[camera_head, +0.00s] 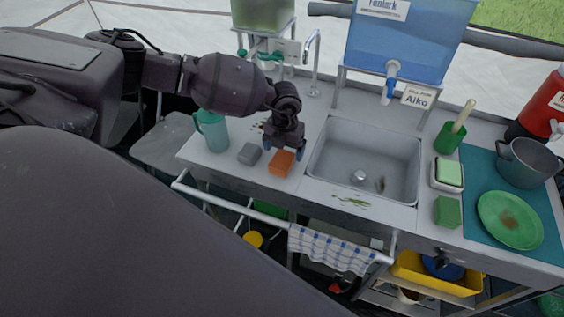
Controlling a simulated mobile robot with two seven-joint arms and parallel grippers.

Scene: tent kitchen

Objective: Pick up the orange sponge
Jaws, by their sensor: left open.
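The orange sponge (282,163) lies on the grey counter, left of the sink. My left gripper (283,150) is open and points down just behind and above the sponge. Its blue-tipped fingers stand near the sponge's back edge. I cannot tell whether they touch it. My right gripper is not in view.
The sink (330,160) is close on the right. A teal pitcher (213,132) stands to the left. A tap (313,60) and a blue water tank (405,45) are behind. A checked towel (330,250) hangs on the front rail.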

